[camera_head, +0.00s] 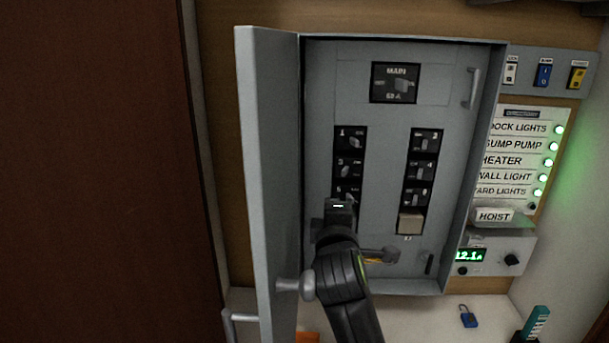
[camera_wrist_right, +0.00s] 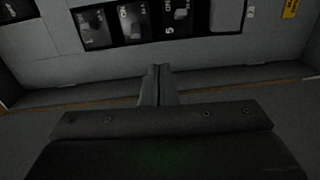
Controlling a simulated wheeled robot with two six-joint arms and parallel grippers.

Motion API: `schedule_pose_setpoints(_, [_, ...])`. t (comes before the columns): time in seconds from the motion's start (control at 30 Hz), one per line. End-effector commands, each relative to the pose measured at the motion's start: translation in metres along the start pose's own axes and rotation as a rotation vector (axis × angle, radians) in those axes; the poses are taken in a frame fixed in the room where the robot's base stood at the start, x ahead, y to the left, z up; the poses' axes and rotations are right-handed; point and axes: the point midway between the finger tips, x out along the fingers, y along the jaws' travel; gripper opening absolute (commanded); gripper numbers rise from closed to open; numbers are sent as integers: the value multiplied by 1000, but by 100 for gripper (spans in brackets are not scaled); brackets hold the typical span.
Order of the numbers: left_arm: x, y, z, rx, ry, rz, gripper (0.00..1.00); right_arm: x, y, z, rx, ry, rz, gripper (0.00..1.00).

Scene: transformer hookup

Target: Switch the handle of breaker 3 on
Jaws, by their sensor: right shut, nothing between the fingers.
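Breaker 3 (camera_head: 350,168) is a black module with a small grey handle, in the left column of the open grey panel, between breaker 1 (camera_head: 350,139) and breaker 5 (camera_head: 347,192). The picture is too small to read its handle's position surely. My right gripper (camera_head: 340,205) is shut and empty, just below breaker 5 and below breaker 3, apart from breaker 3's handle. It hides the bottom of the left column. In the right wrist view the shut fingers (camera_wrist_right: 157,72) point towards a row of dark breakers (camera_wrist_right: 133,22) along the top edge. My left gripper is out of view.
The open door (camera_head: 268,180) stands left of the panel. The MAIN breaker (camera_head: 394,83) is above, the right column (camera_head: 421,168) beside. A yellow-tan part (camera_head: 381,256) lies low in the panel, near my arm. Indicator lights (camera_head: 552,146) glow green at right. A blue padlock (camera_head: 468,317) lies below.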

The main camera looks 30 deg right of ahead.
Motion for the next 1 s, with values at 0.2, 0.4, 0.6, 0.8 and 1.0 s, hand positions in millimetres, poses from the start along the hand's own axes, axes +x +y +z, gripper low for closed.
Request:
schedule_pose_setpoints(0.2, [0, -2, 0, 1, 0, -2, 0, -11, 28, 6, -21, -20, 54, 0])
schedule_pose_setpoints(0.4, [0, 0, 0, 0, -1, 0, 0, -11, 28, 6, -21, -19, 54, 0])
schedule_pose_setpoints(0.6, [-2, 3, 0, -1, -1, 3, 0, -6, 28, 5, -24, -19, 53, 0])
schedule_pose_setpoints(0.8, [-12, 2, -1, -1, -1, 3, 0, 20, 31, 7, -27, -21, 52, 0])
schedule_pose_setpoints(1.0, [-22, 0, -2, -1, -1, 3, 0, 55, 33, 7, -26, -20, 52, 0])
